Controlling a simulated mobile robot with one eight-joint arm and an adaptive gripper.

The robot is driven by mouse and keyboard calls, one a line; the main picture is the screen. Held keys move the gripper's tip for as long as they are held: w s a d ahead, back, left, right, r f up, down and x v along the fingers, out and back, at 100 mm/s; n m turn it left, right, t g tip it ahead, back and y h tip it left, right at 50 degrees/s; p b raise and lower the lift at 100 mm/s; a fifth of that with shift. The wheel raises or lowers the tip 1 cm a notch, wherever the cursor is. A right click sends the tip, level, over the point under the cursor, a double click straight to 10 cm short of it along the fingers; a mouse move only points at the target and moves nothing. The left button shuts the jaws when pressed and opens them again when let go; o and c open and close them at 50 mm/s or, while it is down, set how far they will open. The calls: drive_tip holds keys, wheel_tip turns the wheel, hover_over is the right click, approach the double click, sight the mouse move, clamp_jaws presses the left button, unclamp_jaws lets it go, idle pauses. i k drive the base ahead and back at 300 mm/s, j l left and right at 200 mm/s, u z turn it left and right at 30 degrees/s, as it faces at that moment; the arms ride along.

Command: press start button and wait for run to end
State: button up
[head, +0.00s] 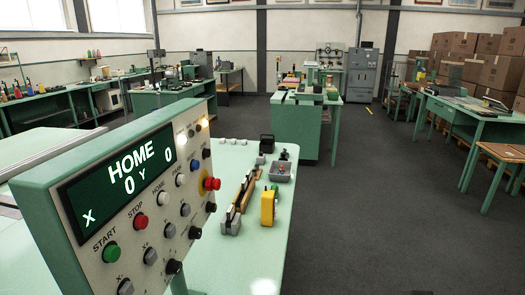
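The control panel (125,190) stands close at the left, tilted in the picture. Its dark green display (122,177) reads HOME, with X 0 and Y 0. The green start button (111,252) sits below the display, under the word START. The red stop button (141,222) is up and to the right of it. A larger red mushroom button (211,184) is near the panel's right edge. Several grey and black knobs and buttons fill the rest. A lamp (204,122) at the panel's top right is lit. My gripper is not in view.
A pale green table (250,255) behind the panel holds a yellow tool (268,207), a grey tray (280,172) and small parts. Green workbenches stand farther back. Stacked cardboard boxes (480,70) are at the back right. The dark floor (375,225) at right is clear.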

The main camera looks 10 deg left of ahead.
sight(112, 254)
drive_tip(key=u, duration=1.45)
